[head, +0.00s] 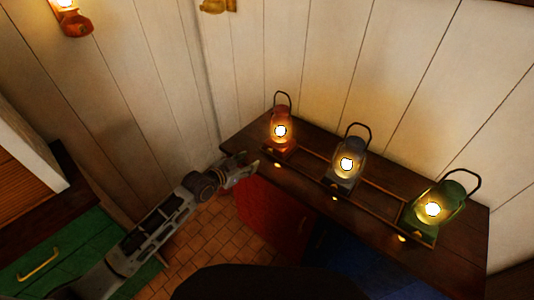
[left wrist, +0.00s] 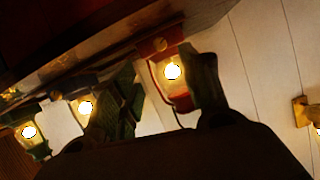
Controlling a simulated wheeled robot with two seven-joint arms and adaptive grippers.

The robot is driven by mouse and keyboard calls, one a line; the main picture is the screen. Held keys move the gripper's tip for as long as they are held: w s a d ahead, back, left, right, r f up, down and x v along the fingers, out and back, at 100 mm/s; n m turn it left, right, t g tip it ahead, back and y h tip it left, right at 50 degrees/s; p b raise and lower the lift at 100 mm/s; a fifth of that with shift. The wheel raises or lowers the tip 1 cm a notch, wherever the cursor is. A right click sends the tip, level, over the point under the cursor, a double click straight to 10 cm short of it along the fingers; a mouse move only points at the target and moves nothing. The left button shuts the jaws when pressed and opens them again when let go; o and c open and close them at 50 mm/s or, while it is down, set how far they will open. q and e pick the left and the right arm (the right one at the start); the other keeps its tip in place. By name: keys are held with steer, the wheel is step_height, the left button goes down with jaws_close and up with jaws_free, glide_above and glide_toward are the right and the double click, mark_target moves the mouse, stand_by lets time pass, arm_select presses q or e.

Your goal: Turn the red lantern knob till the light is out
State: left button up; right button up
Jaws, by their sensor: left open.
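The red lantern (head: 281,141) stands lit at the left end of the dark counter. Its small brass knob (head: 277,165) is at the counter's front, just below the lantern. My left gripper (head: 250,166) is open and empty by the counter's front left corner, a little left of the knob and apart from it. In the left wrist view the red lantern (left wrist: 163,68) glows between the two spread dark fingers (left wrist: 165,95), farther off than the fingertips. Its knob (left wrist: 160,44) shows there above the light. My right gripper is not in view.
A grey lantern (head: 346,180) and a green lantern (head: 453,204), both lit, stand to the right on the dark counter (head: 460,252), each with a brass knob in front. A low wooden rail runs around the lanterns. A lit wall lamp (head: 76,24) hangs upper left. Tiled floor lies below.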

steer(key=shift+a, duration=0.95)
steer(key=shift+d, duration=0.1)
